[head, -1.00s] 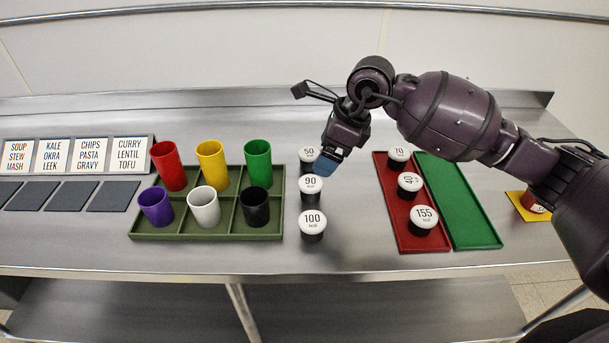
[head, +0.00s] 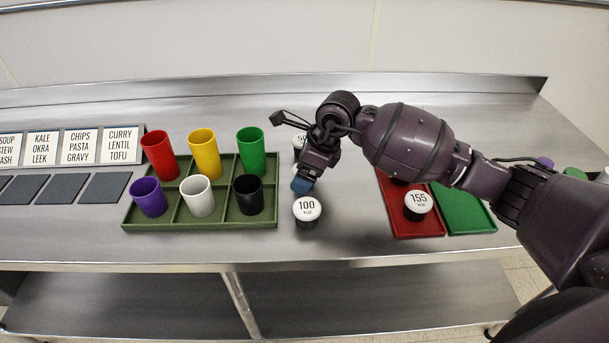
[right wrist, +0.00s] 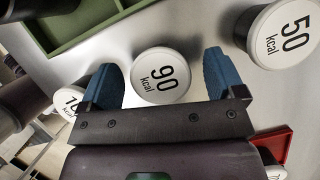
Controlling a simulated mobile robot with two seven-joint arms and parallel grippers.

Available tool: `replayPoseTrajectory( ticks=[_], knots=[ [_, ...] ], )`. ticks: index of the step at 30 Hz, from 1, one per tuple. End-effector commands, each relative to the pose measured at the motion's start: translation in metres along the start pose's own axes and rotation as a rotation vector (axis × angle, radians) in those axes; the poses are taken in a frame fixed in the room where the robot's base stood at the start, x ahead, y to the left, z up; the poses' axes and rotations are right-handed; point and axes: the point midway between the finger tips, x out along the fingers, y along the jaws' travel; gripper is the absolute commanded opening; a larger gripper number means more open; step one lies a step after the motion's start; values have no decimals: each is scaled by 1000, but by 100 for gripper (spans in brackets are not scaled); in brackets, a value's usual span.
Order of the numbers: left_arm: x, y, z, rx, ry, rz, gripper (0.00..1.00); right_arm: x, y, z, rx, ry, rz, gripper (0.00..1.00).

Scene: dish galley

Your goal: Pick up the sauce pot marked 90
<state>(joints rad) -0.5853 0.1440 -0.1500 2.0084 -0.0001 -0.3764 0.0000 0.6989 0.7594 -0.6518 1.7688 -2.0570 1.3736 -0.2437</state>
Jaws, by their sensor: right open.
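The sauce pot marked 90 (right wrist: 160,76) has a white lid and shows in the right wrist view between the two blue fingertips of my right gripper (right wrist: 165,82). The fingers are open, one on each side of the lid; I cannot tell whether they touch it. In the head view my right gripper (head: 303,183) hides most or all of this pot. The pot marked 100 (head: 307,209) stands just in front of the gripper. The pot marked 50 (head: 298,142) is behind it, partly hidden by my arm. My left gripper is not in view.
A red tray (head: 400,228) holding the pot marked 155 (head: 418,202) and a green tray (head: 462,215) lie right. Label cards (head: 82,145) stand far left.

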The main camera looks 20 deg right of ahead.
Motion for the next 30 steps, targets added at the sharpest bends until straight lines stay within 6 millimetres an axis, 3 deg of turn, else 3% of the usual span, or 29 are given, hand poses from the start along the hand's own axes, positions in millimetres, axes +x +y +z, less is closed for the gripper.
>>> replayPoseTrajectory(
  ticks=[8, 19, 30],
  knots=[
    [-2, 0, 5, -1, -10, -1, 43, 4, 0, 0, 0, 1, -2, 88],
    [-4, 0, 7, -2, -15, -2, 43, 4, 0, 0, 0, 0, -2, 34],
    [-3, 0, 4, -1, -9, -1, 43, -6, -1, 4, -1, -1, -3, 34]
  ],
)
